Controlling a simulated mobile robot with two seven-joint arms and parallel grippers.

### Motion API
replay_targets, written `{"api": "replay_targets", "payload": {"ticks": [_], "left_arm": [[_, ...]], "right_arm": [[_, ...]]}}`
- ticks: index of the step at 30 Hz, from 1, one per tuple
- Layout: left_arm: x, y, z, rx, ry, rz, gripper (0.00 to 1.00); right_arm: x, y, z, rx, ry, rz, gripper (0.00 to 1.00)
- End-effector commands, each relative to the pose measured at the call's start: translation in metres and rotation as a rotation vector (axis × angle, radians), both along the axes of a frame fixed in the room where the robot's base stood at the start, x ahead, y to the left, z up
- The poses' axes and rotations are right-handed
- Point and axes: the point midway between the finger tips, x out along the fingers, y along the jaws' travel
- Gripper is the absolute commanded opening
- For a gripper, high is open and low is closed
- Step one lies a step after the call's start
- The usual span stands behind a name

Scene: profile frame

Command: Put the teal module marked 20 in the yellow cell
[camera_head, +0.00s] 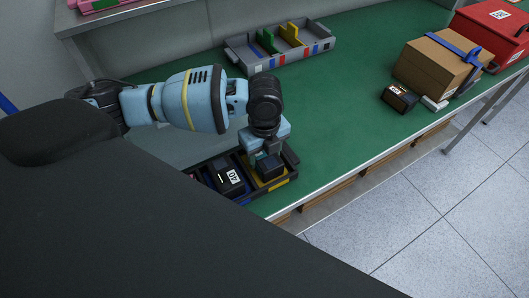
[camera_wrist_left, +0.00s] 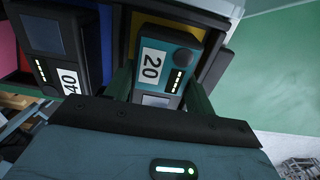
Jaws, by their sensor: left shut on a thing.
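The teal module marked 20 (camera_wrist_left: 165,62) is between the fingers of my left gripper (camera_wrist_left: 160,92), which is shut on it. In the head view the module (camera_head: 270,167) is at the yellow cell (camera_head: 277,183) of the near tray, with my left gripper (camera_head: 264,150) above it. In the wrist view the yellow cell (camera_wrist_left: 168,22) shows around the module's far end. I cannot tell whether the module rests on the cell floor. My right gripper is not in view.
A dark module marked 40 (camera_head: 229,177) sits in the blue cell beside it. A grey divided tray (camera_head: 280,45) stands farther back. A cardboard box (camera_head: 438,65), a small dark module (camera_head: 399,97) and a red case (camera_head: 490,32) are at right. The green mid-table is clear.

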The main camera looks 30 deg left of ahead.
Motion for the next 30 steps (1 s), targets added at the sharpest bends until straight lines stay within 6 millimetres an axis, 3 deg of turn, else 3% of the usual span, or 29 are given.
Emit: {"api": "replay_targets", "payload": {"ticks": [2, 3, 4, 13, 17, 30], "left_arm": [[0.0, 0.0, -0.002, 0.0, 0.0, 0.0, 0.26], [0.0, 0.0, -0.002, 0.0, 0.0, 0.0, 0.59], [0.0, 0.0, -0.002, 0.0, 0.0, 0.0, 0.63], [0.0, 0.0, -0.001, 0.0, 0.0, 0.0, 0.63], [0.0, 0.0, 0.009, -0.002, -0.001, 0.0, 0.63], [0.001, 0.0, 0.093, -0.001, -0.004, 0.0, 0.63]], "right_arm": [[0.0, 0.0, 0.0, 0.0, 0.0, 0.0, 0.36], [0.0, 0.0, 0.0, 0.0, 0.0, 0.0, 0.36], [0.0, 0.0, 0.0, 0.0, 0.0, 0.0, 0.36], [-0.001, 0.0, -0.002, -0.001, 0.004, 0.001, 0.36], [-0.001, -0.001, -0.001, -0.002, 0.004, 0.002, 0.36], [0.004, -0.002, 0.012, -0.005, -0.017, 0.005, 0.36]]}}
